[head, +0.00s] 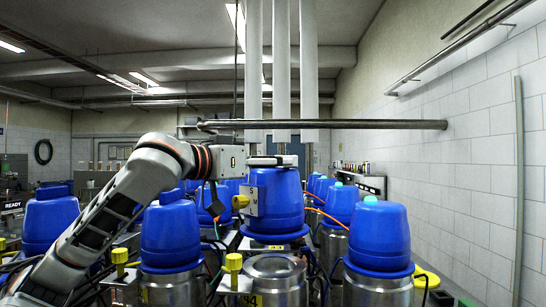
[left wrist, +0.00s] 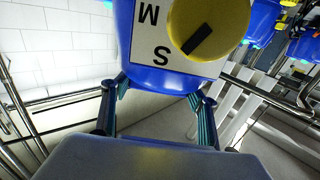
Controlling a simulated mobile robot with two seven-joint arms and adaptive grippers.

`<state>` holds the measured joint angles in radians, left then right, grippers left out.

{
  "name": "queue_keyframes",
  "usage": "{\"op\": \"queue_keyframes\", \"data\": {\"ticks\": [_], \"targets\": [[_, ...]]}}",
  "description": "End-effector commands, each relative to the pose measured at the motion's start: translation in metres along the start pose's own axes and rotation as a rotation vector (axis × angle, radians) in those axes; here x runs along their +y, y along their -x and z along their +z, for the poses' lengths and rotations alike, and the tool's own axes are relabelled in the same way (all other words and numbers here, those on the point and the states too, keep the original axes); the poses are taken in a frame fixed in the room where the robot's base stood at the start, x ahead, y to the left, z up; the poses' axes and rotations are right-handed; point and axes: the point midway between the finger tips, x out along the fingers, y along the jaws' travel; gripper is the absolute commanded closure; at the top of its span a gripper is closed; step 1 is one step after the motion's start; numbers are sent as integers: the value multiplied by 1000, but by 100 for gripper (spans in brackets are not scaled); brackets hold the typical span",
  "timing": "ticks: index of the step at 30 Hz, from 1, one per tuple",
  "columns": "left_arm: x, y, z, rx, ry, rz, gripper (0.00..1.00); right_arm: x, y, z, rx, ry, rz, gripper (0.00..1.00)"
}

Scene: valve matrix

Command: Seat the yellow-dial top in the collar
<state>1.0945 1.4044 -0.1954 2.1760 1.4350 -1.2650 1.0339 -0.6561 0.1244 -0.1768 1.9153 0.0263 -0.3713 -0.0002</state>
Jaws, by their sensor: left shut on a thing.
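The yellow-dial top is a blue dome (head: 276,197) with a white S/M plate (head: 252,200) and a yellow dial (head: 240,202) on its left side. In the left wrist view its dial (left wrist: 208,22) is close and large. My left gripper (head: 272,161) is shut on the top's upper end, and its fingers (left wrist: 158,88) lie on either side of the blue body. The top is upright, its rim just above and behind a round metal collar (head: 274,266). Whether it touches anything below is hidden. My right gripper is not in view.
Blue-topped canisters stand close on the left (head: 170,232) and right (head: 377,235), with more behind. Yellow knobs (head: 233,264) stand near the collar. A horizontal grey bar (head: 330,124) crosses above the gripper. Orange cables run behind on the right.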

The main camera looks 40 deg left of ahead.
Motion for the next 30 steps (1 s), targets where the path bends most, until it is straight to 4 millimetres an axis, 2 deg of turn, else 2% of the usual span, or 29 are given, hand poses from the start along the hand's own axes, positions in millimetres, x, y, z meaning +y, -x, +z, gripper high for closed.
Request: {"op": "queue_keyframes", "data": {"ticks": [9,18,30], "targets": [[6,-1,21,-3,-7,13,95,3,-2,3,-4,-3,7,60],[7,-2,36,-3,-7,14,95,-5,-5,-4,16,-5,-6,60],[3,0,42,1,-6,7,95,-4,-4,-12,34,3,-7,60]]}}
